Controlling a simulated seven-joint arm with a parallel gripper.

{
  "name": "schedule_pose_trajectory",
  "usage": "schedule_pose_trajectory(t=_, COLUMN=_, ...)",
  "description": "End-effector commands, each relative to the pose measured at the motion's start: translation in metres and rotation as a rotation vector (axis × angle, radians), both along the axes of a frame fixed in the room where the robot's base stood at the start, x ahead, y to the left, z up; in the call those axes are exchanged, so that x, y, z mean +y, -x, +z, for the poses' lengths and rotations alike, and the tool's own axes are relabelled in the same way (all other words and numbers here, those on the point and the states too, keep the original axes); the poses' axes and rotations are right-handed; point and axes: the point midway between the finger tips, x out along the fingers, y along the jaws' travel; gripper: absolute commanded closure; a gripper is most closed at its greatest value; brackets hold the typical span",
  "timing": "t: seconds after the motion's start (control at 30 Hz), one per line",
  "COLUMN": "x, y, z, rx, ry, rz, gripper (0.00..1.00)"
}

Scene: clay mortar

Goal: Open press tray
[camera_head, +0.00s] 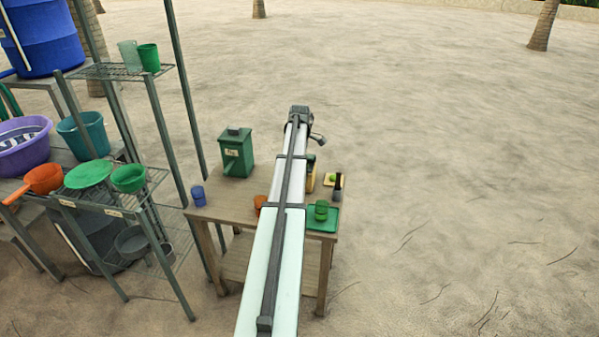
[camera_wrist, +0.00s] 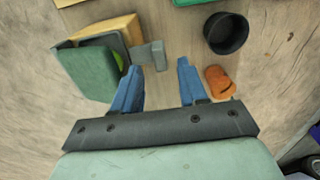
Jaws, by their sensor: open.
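In the wrist view, a yellow block with a dark green part and a dark grey frame (camera_wrist: 113,42) stands at the upper left; it looks like the press. A grey piece with a wide end (camera_wrist: 150,56) sticks out from its right side; it may be the press tray's handle. My gripper (camera_wrist: 157,65) is open, its blue fingers apart and nothing held. The wide grey end shows between the fingertips, nearer the left one; contact cannot be told. In the head view only a yellow edge of the press (camera_head: 311,172) shows beside my arm, and my gripper cannot be made out.
On the wooden table (camera_head: 228,207) are a green box-like machine (camera_head: 237,155), a blue cup (camera_head: 198,196), an orange cup (camera_wrist: 220,82), a green tray (camera_head: 331,226) bearing a green cup (camera_head: 321,210), and a dark cup (camera_wrist: 228,33). A metal shelf (camera_head: 98,72) stands left.

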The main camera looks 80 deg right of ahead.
Motion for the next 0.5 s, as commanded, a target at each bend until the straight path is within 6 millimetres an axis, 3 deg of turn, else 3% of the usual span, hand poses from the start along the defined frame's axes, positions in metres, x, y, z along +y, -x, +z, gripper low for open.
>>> schedule_pose_trajectory(t=0.2, x=0.0, y=0.0, z=-0.028, rx=0.0, ry=-0.001, rz=0.0, gripper=0.57)
schedule_pose_trajectory(t=0.5, x=0.0, y=0.0, z=-0.04, rx=0.0, ry=0.0, rz=0.0, gripper=0.57)
